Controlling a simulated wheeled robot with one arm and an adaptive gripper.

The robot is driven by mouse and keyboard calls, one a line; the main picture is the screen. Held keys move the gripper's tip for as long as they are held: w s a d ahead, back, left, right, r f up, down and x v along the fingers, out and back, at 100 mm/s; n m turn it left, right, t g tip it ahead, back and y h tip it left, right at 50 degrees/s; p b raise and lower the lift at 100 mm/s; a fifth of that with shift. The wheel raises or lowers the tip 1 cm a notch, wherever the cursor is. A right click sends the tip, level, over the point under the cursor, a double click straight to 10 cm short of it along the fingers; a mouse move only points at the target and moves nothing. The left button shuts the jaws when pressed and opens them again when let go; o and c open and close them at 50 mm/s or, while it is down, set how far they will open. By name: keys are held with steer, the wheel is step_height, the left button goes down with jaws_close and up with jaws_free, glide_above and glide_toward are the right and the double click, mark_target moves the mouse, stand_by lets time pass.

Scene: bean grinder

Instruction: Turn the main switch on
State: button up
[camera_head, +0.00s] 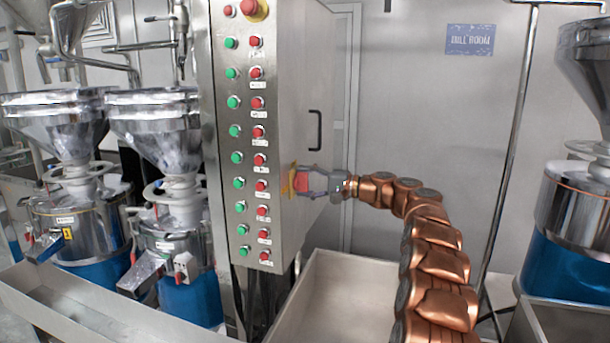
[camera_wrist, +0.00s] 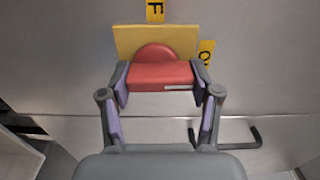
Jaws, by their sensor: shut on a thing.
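The main switch is a red rotary knob (camera_wrist: 160,76) on a yellow plate (camera_wrist: 126,40), on the side face of the steel control cabinet (camera_head: 293,95). In the head view the red knob (camera_head: 302,182) is partly hidden by my gripper (camera_head: 304,181). In the wrist view my gripper (camera_wrist: 161,82) has one finger on each side of the knob and is shut on it. A short white mark shows on the knob's near face, right of its middle. A yellow label ending in "F" (camera_wrist: 155,10) is above the plate. Another label starting with "O" (camera_wrist: 207,50) is at its right, partly hidden.
A black door handle (camera_head: 316,130) is above the switch on the same face. The cabinet front has rows of green and red buttons (camera_head: 258,131). A metal trough (camera_head: 345,285) lies below my arm. Grinders (camera_head: 165,125) stand at left, another (camera_head: 575,190) at right.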

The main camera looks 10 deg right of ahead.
steer(key=shift+d+m, duration=0.1)
steer(key=shift+m, duration=0.3)
steer(key=o, duration=1.1)
steer(key=shift+o, duration=0.2)
steer(key=v, duration=1.2)
